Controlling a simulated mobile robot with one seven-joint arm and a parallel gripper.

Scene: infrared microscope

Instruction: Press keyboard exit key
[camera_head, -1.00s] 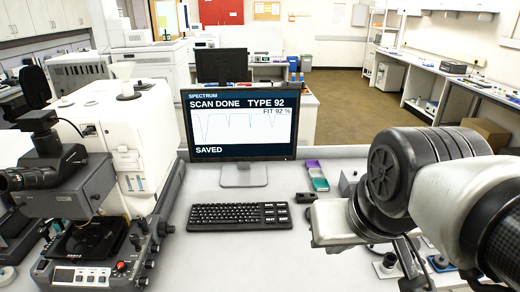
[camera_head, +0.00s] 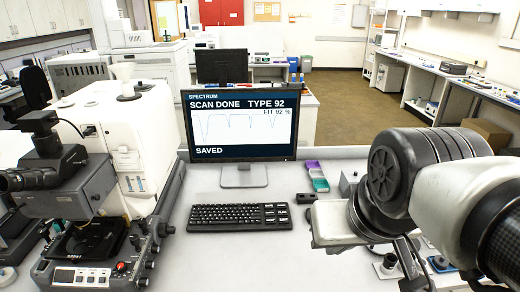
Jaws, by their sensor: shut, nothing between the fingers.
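The black keyboard (camera_head: 225,216) lies flat on the white bench in front of the monitor. A block of larger keys with white labels (camera_head: 275,215) is at its right end; the labels are too small to read surely, so I cannot tell which is the exit key. The monitor (camera_head: 240,125) reads "SCAN DONE TYPE 92", "FIT 92 %" and "SAVED" around a curve. My arm comes in from the right, and its links end to the right of the keyboard, apart from it. I cannot make out my gripper's fingers.
The microscope (camera_head: 85,190) with its control panel stands left of the keyboard. A small black block (camera_head: 306,198) and purple and green trays (camera_head: 317,176) lie right of it. Small parts (camera_head: 388,262) sit under my arm. The bench in front of the keyboard is clear.

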